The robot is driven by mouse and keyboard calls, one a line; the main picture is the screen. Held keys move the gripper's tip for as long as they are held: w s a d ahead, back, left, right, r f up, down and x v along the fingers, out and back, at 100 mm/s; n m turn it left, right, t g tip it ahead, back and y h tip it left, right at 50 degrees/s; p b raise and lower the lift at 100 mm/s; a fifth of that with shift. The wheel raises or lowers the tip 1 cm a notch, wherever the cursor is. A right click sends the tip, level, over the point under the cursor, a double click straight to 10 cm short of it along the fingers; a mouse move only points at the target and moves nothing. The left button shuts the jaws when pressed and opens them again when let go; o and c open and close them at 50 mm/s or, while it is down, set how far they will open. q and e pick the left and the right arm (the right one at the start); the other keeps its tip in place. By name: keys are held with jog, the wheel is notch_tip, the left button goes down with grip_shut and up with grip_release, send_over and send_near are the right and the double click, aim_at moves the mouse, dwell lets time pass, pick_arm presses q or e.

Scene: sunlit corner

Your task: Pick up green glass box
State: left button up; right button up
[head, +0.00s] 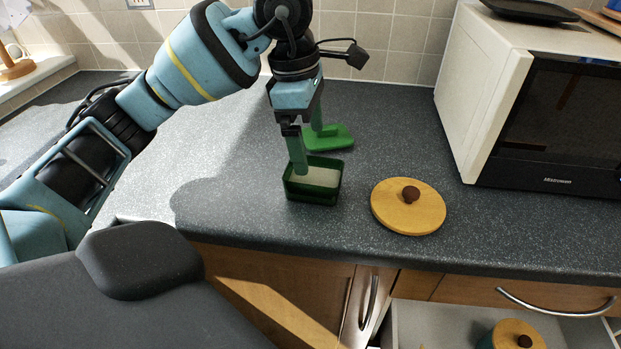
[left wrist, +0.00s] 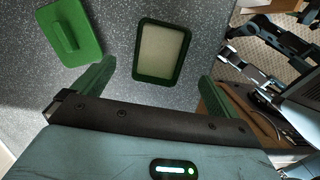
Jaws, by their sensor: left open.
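The green glass box (head: 316,183) stands open on the grey worktop, with a pale, whitish inside. It also shows in the left wrist view (left wrist: 160,52), ahead of and between my fingers. My left gripper (head: 309,152) is above the box, pointing down, with its green fingers apart. In the left wrist view my left gripper (left wrist: 153,85) is open with nothing between its fingertips. In the head view one finger overlaps the box's back left part; whether it touches cannot be told. A green lid (head: 329,137) with a handle lies behind the box, also in the left wrist view (left wrist: 69,32).
A round wooden lid (head: 408,207) with a dark knob lies right of the box. A white microwave (head: 487,95) stands at the back right. An open drawer (head: 440,325) below the front edge holds a wooden-lidded container (head: 513,335). The worktop (head: 225,190) left of the box is clear.

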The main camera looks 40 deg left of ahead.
aim_at(314, 174)
pick_arm(q)
jog(key=shift+w+d+f, duration=0.1)
jog(key=shift+d+f, duration=0.05)
jog(key=shift+f, duration=1.15)
jog(key=shift+w+d+f, duration=0.1)
jog(key=shift+f, duration=1.2)
jog(key=shift+w+d+f, duration=0.1)
jog(key=shift+d+f, duration=0.05)
jog(key=shift+f, duration=1.15)
jog(key=shift+f, duration=0.25)
jog(key=shift+c, duration=0.4)
jog(key=c, duration=1.1)
